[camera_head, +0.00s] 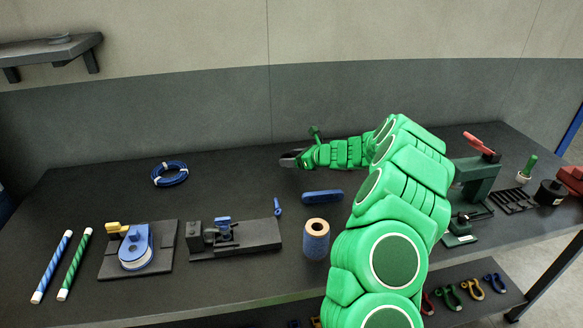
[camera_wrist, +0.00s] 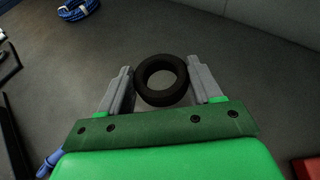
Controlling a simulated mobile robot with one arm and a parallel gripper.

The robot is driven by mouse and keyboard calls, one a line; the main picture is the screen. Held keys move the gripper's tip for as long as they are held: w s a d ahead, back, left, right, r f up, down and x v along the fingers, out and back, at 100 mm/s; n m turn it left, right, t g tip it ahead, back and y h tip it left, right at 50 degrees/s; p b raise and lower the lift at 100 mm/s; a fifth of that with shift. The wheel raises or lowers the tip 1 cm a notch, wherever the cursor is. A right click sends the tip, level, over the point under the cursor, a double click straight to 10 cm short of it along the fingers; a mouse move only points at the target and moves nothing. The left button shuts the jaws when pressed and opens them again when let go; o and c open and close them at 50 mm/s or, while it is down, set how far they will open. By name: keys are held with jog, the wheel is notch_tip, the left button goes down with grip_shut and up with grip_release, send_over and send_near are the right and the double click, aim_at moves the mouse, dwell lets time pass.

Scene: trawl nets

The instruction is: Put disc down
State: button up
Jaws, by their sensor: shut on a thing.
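The disc is a black ring (camera_wrist: 139,84) with an open centre in the wrist view. My gripper (camera_wrist: 160,76) has one grey finger on each side of the ring and is shut on it. In the head view my green arm reaches over the dark bench (camera_head: 90,200), and my gripper (camera_head: 286,160) is low near the bench's back edge, pointing left. The ring is too small there to make out clearly. I cannot tell whether it touches the bench top or hangs just above it.
A blue rope coil (camera_head: 170,174) lies to the left of my gripper. A blue tool (camera_head: 322,196), a blue twine spool (camera_head: 316,240) and a black fixture (camera_head: 236,236) stand nearer the front. A green press (camera_head: 474,190) is at right. The bench between coil and gripper is clear.

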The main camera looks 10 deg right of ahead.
aim_at(292, 172)
jog(key=shift+w+f, duration=0.9)
jog(key=shift+f, duration=1.65)
jog(key=shift+f, duration=0.15)
jog(key=o, duration=1)
jog(key=shift+o, duration=0.2)
